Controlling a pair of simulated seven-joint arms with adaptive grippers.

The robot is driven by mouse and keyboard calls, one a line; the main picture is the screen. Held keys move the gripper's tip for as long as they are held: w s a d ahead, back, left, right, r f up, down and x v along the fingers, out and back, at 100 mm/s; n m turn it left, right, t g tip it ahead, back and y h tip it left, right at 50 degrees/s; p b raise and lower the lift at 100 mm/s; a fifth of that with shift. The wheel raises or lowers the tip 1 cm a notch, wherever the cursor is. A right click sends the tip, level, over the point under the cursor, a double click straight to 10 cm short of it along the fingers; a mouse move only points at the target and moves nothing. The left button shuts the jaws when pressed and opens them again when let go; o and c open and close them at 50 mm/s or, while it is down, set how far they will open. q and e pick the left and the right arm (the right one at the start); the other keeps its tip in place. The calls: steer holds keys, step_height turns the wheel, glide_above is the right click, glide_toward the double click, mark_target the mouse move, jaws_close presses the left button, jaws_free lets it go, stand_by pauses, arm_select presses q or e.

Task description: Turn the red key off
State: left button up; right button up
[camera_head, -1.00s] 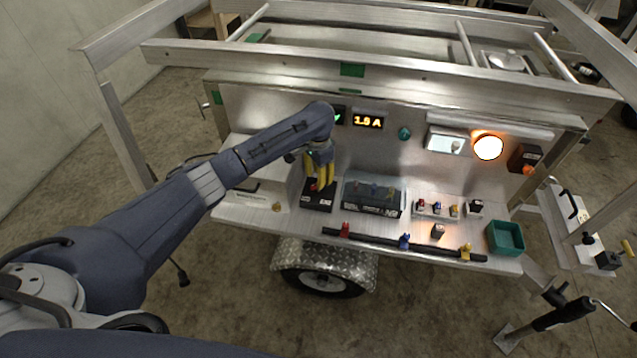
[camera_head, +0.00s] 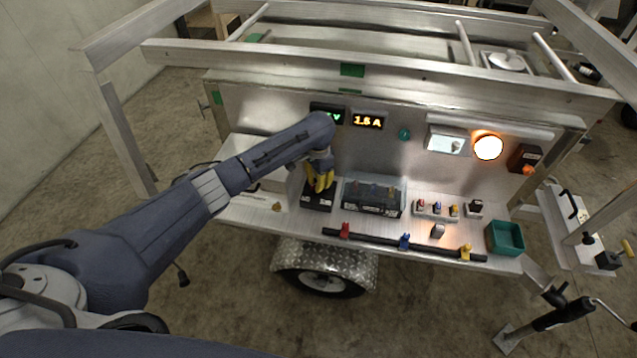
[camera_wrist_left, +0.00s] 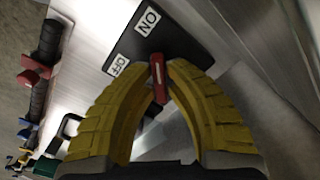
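The red key (camera_wrist_left: 157,82) stands on a black switch plate (camera_wrist_left: 172,38) with white ON and OFF labels, in the left wrist view. The plate also shows in the head view (camera_head: 317,203) on the trailer's ledge, left of the battery. My left gripper (camera_head: 320,188) reaches down over the plate, its yellow fingers hiding the key in the head view. In the left wrist view, the tips of my left gripper (camera_wrist_left: 158,72) close in on both sides of the key and appear to touch it. I cannot tell which label the key points to. My right gripper is not in view.
A dark battery box (camera_head: 373,197) stands right of the plate. Small coloured switches (camera_head: 437,208), a black bar with coloured clamps (camera_head: 404,241) and a green bin (camera_head: 505,238) lie further right. A lamp (camera_head: 488,147) glows on the back panel, beside lit displays (camera_head: 367,121).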

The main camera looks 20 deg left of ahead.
arm_select(q)
jaws_close()
steer(key=n, duration=1.4)
steer(key=shift+n, duration=1.9)
